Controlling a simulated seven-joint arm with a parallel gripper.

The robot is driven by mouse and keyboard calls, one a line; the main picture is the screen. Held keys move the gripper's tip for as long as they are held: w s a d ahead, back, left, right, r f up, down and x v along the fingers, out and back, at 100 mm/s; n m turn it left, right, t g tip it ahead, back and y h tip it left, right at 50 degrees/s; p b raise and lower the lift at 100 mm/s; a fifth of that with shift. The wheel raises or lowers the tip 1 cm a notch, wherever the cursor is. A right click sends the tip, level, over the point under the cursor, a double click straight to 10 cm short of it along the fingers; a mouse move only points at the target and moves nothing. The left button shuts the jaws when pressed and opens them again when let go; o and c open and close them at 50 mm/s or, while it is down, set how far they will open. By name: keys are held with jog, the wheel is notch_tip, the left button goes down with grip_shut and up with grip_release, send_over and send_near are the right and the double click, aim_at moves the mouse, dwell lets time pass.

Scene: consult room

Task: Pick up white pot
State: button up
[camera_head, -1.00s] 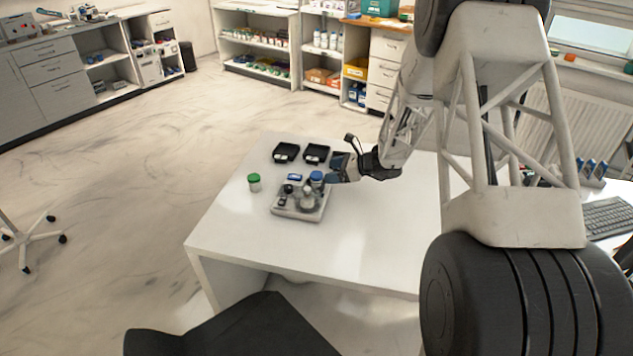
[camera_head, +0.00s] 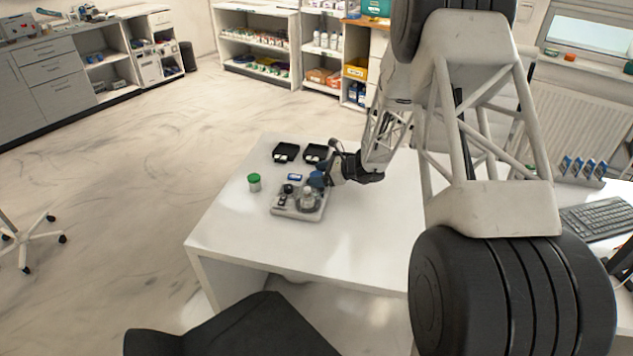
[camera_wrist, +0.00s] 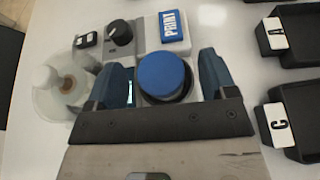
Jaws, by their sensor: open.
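A pot with a blue lid (camera_wrist: 163,74) is between the two fingers of my gripper (camera_wrist: 165,82) in the wrist view. The fingers are open on either side of the lid, and the pot's body is mostly hidden below it. In the head view the blue lid (camera_head: 316,180) is at the back right of a grey device, partly covered by my gripper (camera_head: 325,176). A second pot, pale with a green lid (camera_head: 254,180), stands apart on the table to the left of the device.
The grey device (camera_head: 290,212) carries a clear round part (camera_wrist: 52,105) and a black knob (camera_wrist: 119,32). A blue PRINT label (camera_wrist: 172,27) is behind the lid. Black trays marked A (camera_wrist: 298,38) and C (camera_wrist: 296,125) lie to the right. The white table's front (camera_head: 350,250) is clear.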

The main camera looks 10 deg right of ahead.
aim_at(317, 174)
jog(key=shift+w+a+f, duration=0.2)
jog(key=shift+a, duration=0.25)
jog(key=c, duration=1.1)
jog(key=shift+o, duration=0.2)
jog(key=shift+r, duration=5)
